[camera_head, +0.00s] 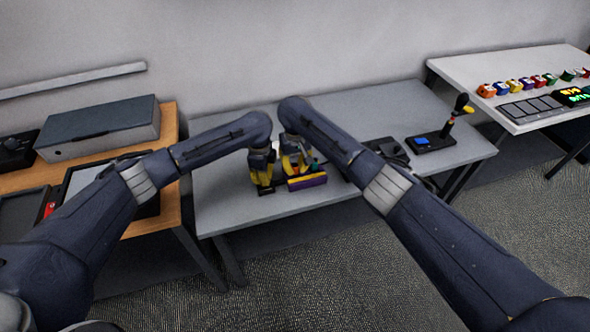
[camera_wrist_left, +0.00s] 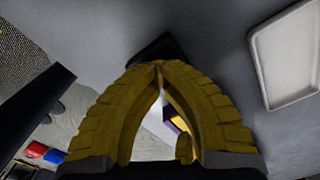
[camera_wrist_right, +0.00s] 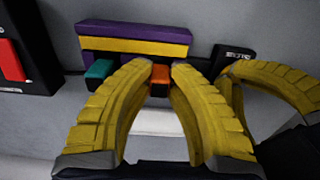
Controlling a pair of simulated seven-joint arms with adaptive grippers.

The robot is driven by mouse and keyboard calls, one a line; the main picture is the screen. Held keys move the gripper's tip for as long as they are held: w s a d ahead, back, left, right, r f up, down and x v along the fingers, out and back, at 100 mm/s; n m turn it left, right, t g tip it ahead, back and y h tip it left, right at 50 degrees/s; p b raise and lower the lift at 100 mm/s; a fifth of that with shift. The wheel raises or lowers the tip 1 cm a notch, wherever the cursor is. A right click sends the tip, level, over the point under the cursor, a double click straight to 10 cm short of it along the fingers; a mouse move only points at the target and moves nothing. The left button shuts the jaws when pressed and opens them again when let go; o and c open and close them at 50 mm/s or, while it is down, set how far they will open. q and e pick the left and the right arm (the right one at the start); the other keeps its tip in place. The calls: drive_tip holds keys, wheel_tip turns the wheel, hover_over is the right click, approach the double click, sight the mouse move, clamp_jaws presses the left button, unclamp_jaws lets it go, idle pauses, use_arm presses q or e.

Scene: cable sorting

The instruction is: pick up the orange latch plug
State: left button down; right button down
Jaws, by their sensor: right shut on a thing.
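The orange latch plug (camera_wrist_right: 160,74) shows between the fingertips of my right gripper (camera_wrist_right: 159,66), which is shut on it, beside the purple and yellow block (camera_wrist_right: 135,46). The fingers hide part of the plug. In the head view my right gripper (camera_head: 298,172) is low over the grey table, at the block (camera_head: 307,183). A teal plug (camera_wrist_right: 98,72) is at the same block, left of the orange one. My left gripper (camera_wrist_left: 159,66) has its fingertips together, with nothing visible between them. In the head view it (camera_head: 264,185) is just left of the block.
A small black piece with white lettering (camera_wrist_right: 232,55) lies beside the block, near my left gripper. A black device with a blue screen (camera_head: 433,141) stands on the right of the grey table (camera_head: 345,107). A white table (camera_head: 490,64) holds several coloured plugs. A pale tray (camera_wrist_left: 254,60) shows too.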

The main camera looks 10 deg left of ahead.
sight(295, 166)
wheel_tip(295, 166, up, 10)
idle(0.6)
use_arm(q)
wheel_tip(295, 166, up, 9)
idle(1.8)
idle(0.4)
